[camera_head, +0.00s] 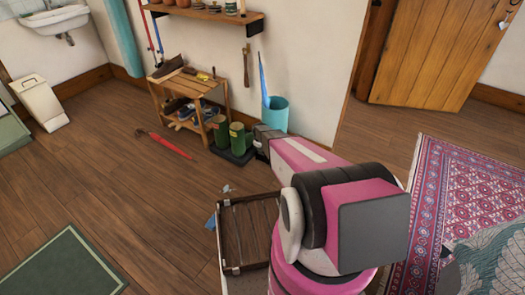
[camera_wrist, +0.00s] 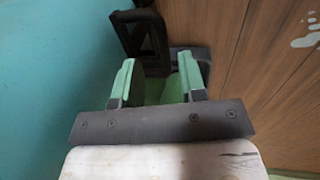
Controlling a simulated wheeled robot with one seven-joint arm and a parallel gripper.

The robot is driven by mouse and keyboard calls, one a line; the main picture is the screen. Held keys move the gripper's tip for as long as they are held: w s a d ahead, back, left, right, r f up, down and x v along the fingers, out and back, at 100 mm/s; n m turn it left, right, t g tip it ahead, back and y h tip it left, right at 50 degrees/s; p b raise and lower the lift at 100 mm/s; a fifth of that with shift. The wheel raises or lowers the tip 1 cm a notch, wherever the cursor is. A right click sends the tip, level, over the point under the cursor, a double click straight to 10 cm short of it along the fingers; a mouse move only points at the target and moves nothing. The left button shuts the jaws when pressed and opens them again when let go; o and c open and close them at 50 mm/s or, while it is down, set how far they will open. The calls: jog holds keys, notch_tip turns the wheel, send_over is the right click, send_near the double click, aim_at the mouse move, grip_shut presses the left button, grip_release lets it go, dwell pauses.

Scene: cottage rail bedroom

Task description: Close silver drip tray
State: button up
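No clearly silver tray stands out. A dark, low tray (camera_head: 232,155) lies on the floor under a pair of green boots (camera_head: 237,135). My gripper (camera_head: 262,138) reaches to the tray's right side, close to the wall. In the wrist view my gripper (camera_wrist: 158,82) has two green-faced fingers standing apart, with green surface between them. A dark frame-like part (camera_wrist: 145,38) shows just beyond the fingers. I cannot tell whether it belongs to the tray or touches my gripper.
A blue bin (camera_head: 274,115) stands right behind my gripper; its blue side fills the wrist view's left (camera_wrist: 50,90). A wooden shoe rack (camera_head: 190,90) stands left of the boots. A red umbrella (camera_head: 172,146) lies on the floor.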

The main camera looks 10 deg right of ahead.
notch_tip(320, 180, up, 8)
jog(key=s+a, duration=0.1)
dwell(0.4)
jog(key=s+a+r+m, duration=0.2)
jog(key=s+r+m, duration=0.2)
jog(key=s+r, duration=1)
jog(key=s+a+r+m+g+y, duration=0.1)
jog(key=s+r+m, duration=0.4)
jog(key=s+r, duration=0.9)
jog(key=s+a, duration=0.1)
jog(key=s, duration=0.6)
jog(key=shift+a+g+y, duration=0.2)
jog(key=shift+g+y, duration=0.1)
